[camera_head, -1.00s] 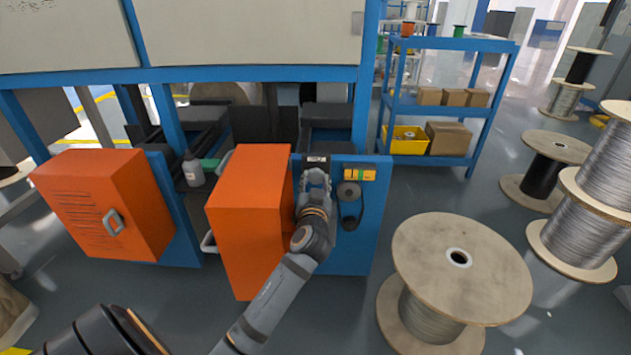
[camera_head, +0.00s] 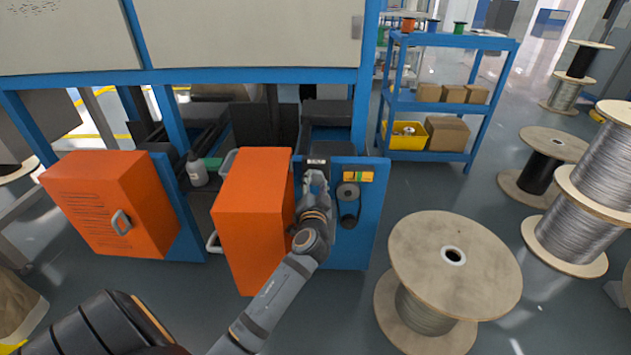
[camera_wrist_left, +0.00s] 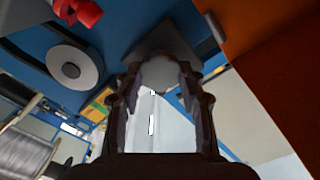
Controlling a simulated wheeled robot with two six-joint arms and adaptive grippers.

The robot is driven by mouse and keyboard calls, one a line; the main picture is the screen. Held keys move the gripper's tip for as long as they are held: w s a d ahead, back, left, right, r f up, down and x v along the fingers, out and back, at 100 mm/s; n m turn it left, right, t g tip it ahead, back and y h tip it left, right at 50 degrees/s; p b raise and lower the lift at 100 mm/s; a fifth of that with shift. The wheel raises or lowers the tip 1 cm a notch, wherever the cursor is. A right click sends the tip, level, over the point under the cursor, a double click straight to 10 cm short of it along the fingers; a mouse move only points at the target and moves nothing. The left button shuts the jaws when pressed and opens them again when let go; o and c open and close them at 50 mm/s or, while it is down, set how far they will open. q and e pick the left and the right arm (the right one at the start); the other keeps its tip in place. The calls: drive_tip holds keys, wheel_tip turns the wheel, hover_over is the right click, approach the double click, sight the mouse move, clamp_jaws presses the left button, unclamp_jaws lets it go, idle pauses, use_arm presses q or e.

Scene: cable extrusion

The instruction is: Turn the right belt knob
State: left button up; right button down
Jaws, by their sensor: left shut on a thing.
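My left gripper (camera_head: 315,180) reaches the upper left of the blue panel (camera_head: 372,225), beside the orange cabinet. In the left wrist view its fingertips (camera_wrist_left: 160,78) are closed around a rounded grey knob (camera_wrist_left: 161,72). A dark plate (camera_wrist_left: 172,42) sits behind the knob. In the head view the gripper hides the knob, so its turn angle cannot be told. A grey pulley wheel (camera_head: 348,191) with a dark belt is to the right of the gripper. The wheel also shows in the left wrist view (camera_wrist_left: 82,66). My right gripper is not in view.
The orange cabinet (camera_head: 250,220) stands close to the left of my arm. A large wooden spool (camera_head: 440,265) stands on the right. A blue shelf (camera_head: 440,110) with boxes is behind. A red part (camera_wrist_left: 82,10) shows in the left wrist view.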

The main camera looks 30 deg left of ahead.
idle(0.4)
use_arm(q)
drive_tip(key=o, duration=1.2)
drive_tip(key=shift+r, duration=0.1)
wheel_tip(320, 180, up, 10)
drive_tip(key=shift+f, duration=0.1)
